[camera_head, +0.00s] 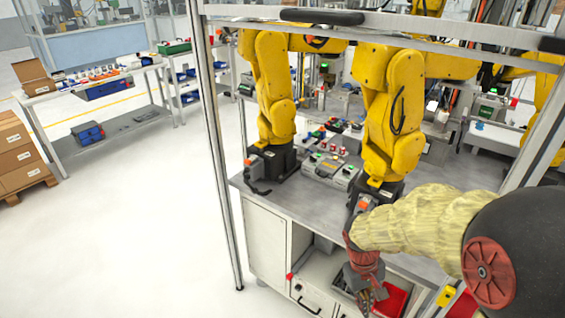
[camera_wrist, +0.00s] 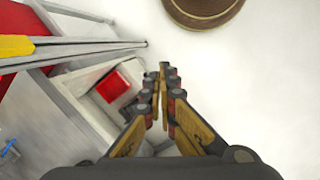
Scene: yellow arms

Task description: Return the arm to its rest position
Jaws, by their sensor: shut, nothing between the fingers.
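My arm comes in from the right in the head view, bent downward over the front of the workbench. My gripper (camera_head: 364,292) hangs pointing down in front of the bench edge, above an open drawer. In the wrist view my gripper's fingers (camera_wrist: 165,72) are together with nothing between them. A red tray (camera_head: 396,299) lies in the open drawer close to the gripper. It also shows in the wrist view (camera_wrist: 106,88), left of the fingers and apart from them.
Two yellow robot arms (camera_head: 270,90) (camera_head: 393,115) stand on the grey workbench (camera_head: 235,183). A metal frame post (camera_head: 215,150) rises left of the bench. A side table (camera_head: 45,97) and cardboard boxes (camera_head: 15,160) are at the left. The white floor (camera_head: 130,240) between is clear.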

